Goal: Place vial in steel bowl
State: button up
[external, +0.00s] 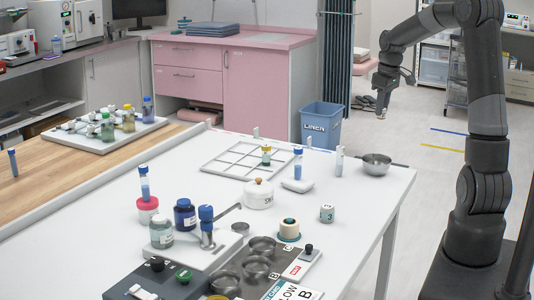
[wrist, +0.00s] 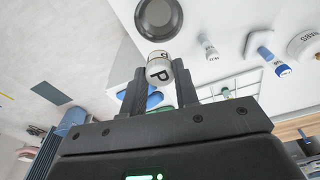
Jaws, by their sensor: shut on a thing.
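My gripper (external: 381,108) hangs in the air beyond the far right end of the white table. In the wrist view its fingers (wrist: 158,88) are shut on a small rounded vial (wrist: 158,68) with a white surface and a black "P". In the external view the held vial is too small to make out. The bowl looks empty.
Left of the bowl stand a clear vial (external: 339,161), a blue-capped vial (external: 298,163) on a white block, and a white grid rack (external: 225,160). A blue linen bin (external: 322,125) is behind.

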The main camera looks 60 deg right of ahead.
notch_tip(320, 180, down, 16)
jog(key=shift+w+a, duration=0.1)
dwell(0.8)
jog(key=o, duration=1)
notch_tip(320, 180, up, 7)
jog(key=shift+r, duration=0.1)
dwell(0.4)
dwell(0.3)
